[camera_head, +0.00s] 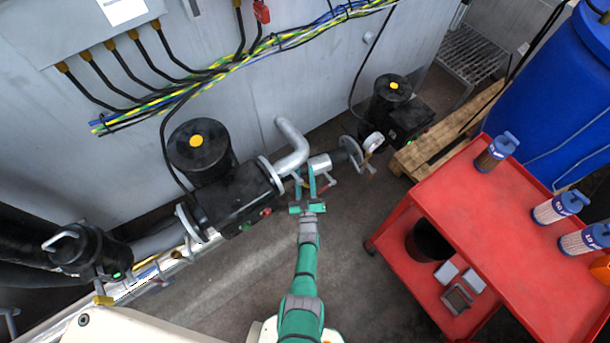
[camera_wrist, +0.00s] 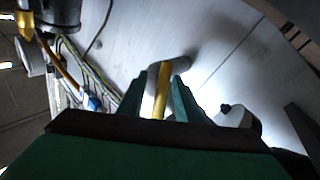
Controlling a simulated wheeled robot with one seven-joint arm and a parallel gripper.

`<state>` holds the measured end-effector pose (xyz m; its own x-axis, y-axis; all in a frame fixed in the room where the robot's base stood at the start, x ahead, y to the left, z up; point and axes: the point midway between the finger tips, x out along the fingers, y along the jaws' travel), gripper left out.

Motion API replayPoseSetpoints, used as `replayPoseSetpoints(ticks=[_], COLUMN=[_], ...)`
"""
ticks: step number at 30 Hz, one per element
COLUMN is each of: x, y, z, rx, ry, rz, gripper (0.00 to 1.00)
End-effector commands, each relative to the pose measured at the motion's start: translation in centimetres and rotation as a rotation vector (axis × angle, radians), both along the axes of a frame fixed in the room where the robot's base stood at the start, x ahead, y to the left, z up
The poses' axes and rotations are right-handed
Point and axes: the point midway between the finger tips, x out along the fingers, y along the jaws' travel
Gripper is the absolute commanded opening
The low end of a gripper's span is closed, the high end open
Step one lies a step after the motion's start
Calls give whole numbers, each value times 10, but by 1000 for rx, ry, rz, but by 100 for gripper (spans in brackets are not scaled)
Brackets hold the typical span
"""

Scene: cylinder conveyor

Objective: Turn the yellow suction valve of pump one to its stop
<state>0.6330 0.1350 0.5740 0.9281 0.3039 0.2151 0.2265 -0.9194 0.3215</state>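A yellow valve lever (camera_wrist: 161,90) shows in the wrist view between the two green fingers of my gripper (camera_wrist: 162,80). Gaps show on both sides of the lever, so the fingers are apart and not closed on it. A red handle (camera_head: 326,184) sits just right of the fingers. Which pump is pump one cannot be told from labels.
A second black pump (camera_head: 392,108) stands behind to the right, with a gauge (camera_head: 373,142) nearby. A red cart (camera_head: 440,200) with filter cartridges stands at right. Cables (camera_head: 240,62) run along the grey cabinet wall. Floor left of the arm is clear.

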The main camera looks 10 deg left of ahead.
Motion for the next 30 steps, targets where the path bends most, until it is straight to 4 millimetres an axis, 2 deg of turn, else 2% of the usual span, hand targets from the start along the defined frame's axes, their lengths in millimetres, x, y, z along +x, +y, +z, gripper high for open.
replayPoseSetpoints(ticks=[5,18,24,30], x=[-16,-86,-99,-100], y=[-5,-28,-32,-33], z=[-5,-21,-23,-23], rx=[0,-2,0,0], ry=[2,2,1,0], rz=[-1,0,0,0], gripper=[32,32,32,32])
